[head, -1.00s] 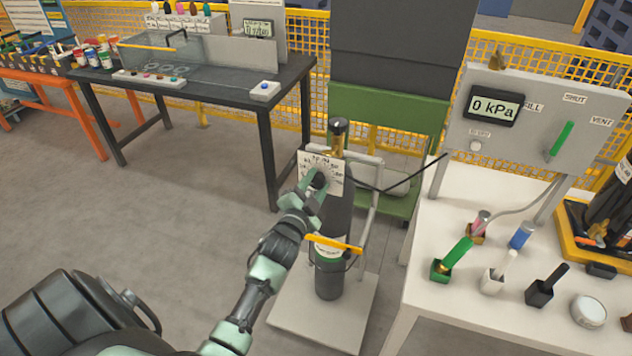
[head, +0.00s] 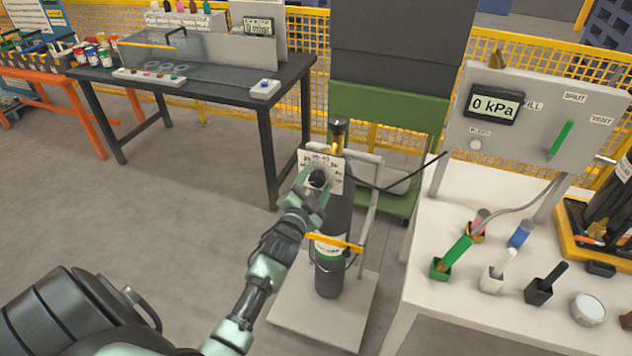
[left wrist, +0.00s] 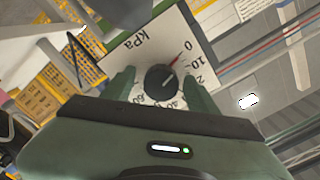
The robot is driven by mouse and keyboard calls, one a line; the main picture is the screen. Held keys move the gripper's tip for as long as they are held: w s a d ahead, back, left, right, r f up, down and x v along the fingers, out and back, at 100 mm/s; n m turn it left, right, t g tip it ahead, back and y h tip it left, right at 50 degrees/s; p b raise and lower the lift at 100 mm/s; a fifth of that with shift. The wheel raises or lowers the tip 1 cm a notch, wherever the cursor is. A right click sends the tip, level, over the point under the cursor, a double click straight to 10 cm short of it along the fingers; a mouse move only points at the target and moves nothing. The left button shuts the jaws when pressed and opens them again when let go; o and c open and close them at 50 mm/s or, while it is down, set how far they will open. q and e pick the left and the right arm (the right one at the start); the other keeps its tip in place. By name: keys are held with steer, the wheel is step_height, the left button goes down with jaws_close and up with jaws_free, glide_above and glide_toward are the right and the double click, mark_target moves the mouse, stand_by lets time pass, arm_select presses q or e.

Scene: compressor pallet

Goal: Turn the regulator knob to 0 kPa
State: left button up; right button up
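The regulator knob (head: 317,179) is a black round knob on a white dial plate (head: 336,172), fixed to a dark gas cylinder (head: 328,275). In the left wrist view, the knob (left wrist: 160,81) has a reddish pointer line aimed up-right, at or very near the 0 on the upside-down kPa scale (left wrist: 130,46). My left gripper (head: 314,190) is at the dial. In the left wrist view, its green fingers (left wrist: 160,88) stand on either side of the knob with a visible gap on each side. My right gripper is not in view.
A grey panel (head: 535,100) with a display (head: 493,105) reading 0 kPa and a green lever (head: 561,138) stands on a white table (head: 440,318) at right. A black hose runs from the cylinder towards it. A black bench (head: 200,90) is at back left; open floor lies left.

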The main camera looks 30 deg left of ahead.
arm_select(q)
steer(key=b+v, duration=0.1)
steer(key=v, duration=0.6)
steer(key=shift+s, duration=0.4)
steer(key=shift+d, duration=0.1)
